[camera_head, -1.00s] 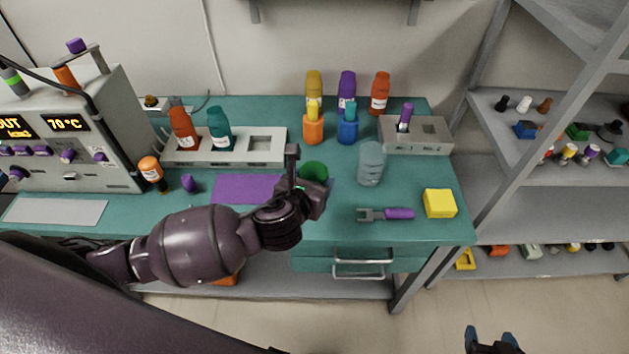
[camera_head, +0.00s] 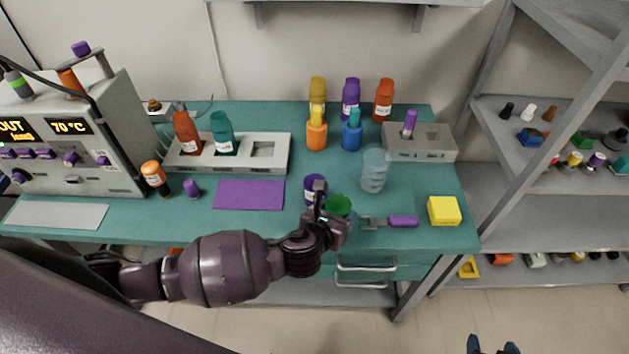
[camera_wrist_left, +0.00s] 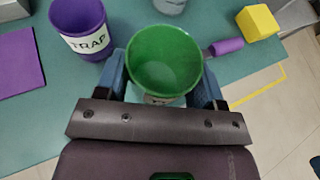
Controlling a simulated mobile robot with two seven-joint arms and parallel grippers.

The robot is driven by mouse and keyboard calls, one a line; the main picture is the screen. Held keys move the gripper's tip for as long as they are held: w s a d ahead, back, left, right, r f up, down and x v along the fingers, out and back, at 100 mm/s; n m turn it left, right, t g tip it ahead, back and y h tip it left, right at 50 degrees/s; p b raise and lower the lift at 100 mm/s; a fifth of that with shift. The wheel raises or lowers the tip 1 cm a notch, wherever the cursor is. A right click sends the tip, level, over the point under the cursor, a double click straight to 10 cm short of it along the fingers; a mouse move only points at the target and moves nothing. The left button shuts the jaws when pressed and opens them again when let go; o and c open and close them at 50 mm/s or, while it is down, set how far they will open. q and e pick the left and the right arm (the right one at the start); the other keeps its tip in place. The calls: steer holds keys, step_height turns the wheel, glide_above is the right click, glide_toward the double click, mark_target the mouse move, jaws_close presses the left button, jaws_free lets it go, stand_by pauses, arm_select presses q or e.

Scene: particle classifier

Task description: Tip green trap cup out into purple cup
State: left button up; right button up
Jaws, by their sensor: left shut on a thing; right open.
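The green trap cup (camera_wrist_left: 165,60) is held between the fingers of my left gripper (camera_wrist_left: 165,85), and I look into its open top in the left wrist view. In the head view the green cup (camera_head: 338,206) shows at the front part of the bench, partly behind my left gripper (camera_head: 328,215). The purple cup (camera_wrist_left: 78,25), labelled TRAP, stands upright to the left of the green cup, apart from it. In the head view the purple cup (camera_head: 314,188) is partly hidden by my left gripper. My right gripper (camera_head: 495,348) is open at the bottom edge, low and away from the bench.
A purple mat (camera_head: 249,195) lies left of the cups. A clear beaker (camera_head: 374,170) stands behind them. A purple-handled tool (camera_head: 403,221) and yellow block (camera_head: 444,210) lie to the right. Bottles and racks stand at the back.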

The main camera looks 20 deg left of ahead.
mark_target(327, 203)
arm_select(q)
steer(key=shift+w+a+r+n+g, duration=0.25)
steer(key=shift+w+n+g, duration=0.05)
steer(key=shift+w+a+r+h, duration=0.15)
steer(key=shift+w+a+h, duration=0.05)
steer(key=shift+a+h, duration=0.1)
steer(key=shift+w+a+r+n+g+h, duration=0.3)
steer(key=shift+w+a+n+g+h, duration=0.2)
steer(key=shift+n+g, duration=0.25)
steer(key=w+a+r+n+g+h, duration=0.1)
steer(key=w+a+r+n+g, duration=0.1)
steer(key=r+g, duration=0.1)
steer(key=shift+w+a+r+h, duration=0.15)
steer(key=shift+h, duration=0.25)
arm_select(e)
steer(key=shift+s, duration=0.1)
arm_select(q)
steer(key=shift+n, duration=0.25)
arm_select(e)
steer(key=shift+r, duration=0.1)
arm_select(q)
steer(key=shift+f+b, duration=0.2)
steer(key=shift+b, duration=0.1)
arm_select(e)
steer(key=shift+w, duration=0.45)
